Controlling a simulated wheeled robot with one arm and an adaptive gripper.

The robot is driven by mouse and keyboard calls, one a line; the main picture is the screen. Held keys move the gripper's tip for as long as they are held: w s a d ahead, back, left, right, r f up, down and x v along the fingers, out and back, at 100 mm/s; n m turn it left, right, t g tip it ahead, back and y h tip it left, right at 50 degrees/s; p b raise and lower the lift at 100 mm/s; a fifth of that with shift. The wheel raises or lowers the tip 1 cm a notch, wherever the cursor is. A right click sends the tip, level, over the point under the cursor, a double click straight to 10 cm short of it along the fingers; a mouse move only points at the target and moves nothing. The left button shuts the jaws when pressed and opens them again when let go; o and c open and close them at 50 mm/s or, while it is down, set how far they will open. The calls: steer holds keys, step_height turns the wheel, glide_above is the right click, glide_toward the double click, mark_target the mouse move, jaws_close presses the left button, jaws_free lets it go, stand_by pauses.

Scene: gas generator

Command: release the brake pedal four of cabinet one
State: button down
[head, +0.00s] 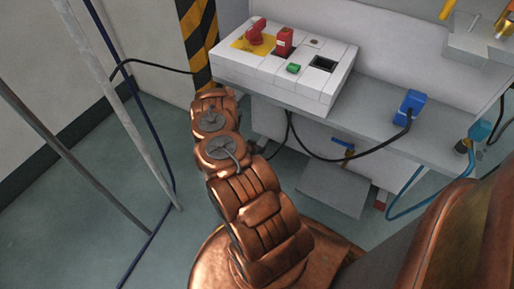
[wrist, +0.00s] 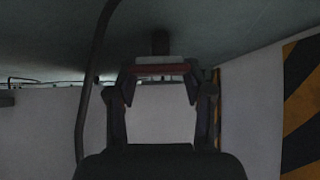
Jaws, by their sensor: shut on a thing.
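In the wrist view my gripper (wrist: 160,78) has its two dark fingers on either side of a short dark-red and pale bar (wrist: 160,69), and it is shut on this bar. A dark stub (wrist: 160,42) shows just beyond the bar. The bar may be the brake pedal, but the dim picture does not show this surely, nor its number. In the head view my copper arm reaches to the lower left side of a white control box (head: 290,62). My gripper is hidden there behind the arm and below the box, and no pedal can be made out.
The box carries a red knob (head: 256,31) on a yellow plate, a red switch (head: 284,42) and a green button (head: 293,68). A blue plug (head: 409,107) and cables lie right. A striped post (head: 198,45) stands behind the arm. Poles stand left; open floor lies between.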

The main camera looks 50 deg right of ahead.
steer(key=shift+c, duration=2.2)
jaws_free()
steer(key=shift+d+r, duration=0.15)
steer(key=v, duration=1.2)
